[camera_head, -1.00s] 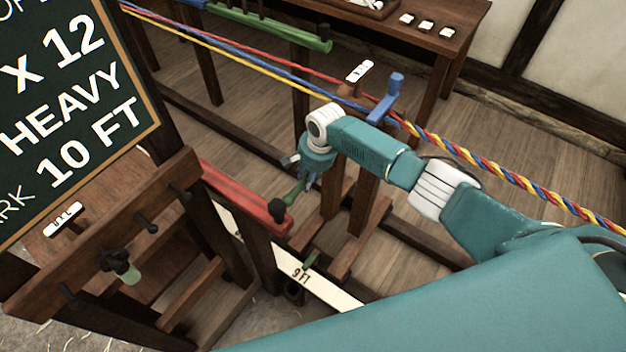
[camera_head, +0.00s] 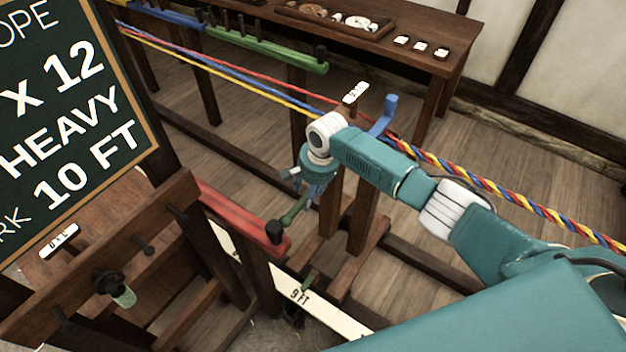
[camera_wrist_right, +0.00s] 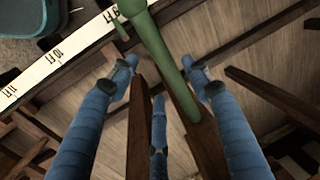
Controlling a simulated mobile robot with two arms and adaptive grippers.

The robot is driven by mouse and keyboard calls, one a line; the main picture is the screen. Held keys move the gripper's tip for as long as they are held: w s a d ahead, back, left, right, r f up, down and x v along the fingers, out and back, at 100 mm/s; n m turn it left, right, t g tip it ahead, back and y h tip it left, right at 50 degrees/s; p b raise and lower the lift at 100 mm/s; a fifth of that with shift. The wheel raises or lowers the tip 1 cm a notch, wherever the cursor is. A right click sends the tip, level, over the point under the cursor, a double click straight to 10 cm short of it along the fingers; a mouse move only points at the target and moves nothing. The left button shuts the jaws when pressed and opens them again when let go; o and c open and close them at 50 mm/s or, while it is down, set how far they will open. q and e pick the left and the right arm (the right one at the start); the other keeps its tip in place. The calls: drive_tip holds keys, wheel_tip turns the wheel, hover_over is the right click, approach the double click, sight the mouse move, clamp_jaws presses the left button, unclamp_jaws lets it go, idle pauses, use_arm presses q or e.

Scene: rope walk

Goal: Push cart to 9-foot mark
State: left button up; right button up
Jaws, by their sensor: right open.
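The wooden cart (camera_head: 357,228) stands on a rail frame with a blue hook (camera_head: 386,114) on top. Its green pointer (camera_head: 309,281) hangs beside the 9 FT label (camera_head: 300,297) on the white scale. A green handle (camera_head: 293,212) sticks out from the cart toward the red bar. My right gripper (camera_head: 305,192) is down beside the cart's post, close to this handle. In the right wrist view, the open blue fingers (camera_wrist_right: 168,75) lie on both sides of the green handle (camera_wrist_right: 168,60); contact cannot be told. My left gripper is not in view.
A twisted rope (camera_head: 510,200) runs right from the cart, and separate red, blue and yellow strands (camera_head: 240,78) run left. A red bar (camera_head: 240,218) and a peg rack (camera_head: 110,255) stand in front. A chalkboard (camera_head: 65,110) reads 10 FT. A bench (camera_head: 440,75) stands behind.

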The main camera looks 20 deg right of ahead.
wheel_tip(320, 180, up, 8)
drive_tip(key=s+d, duration=0.1)
drive_tip(key=shift+s, duration=0.15)
drive_tip(key=shift+d+r, duration=0.1)
idle(0.4)
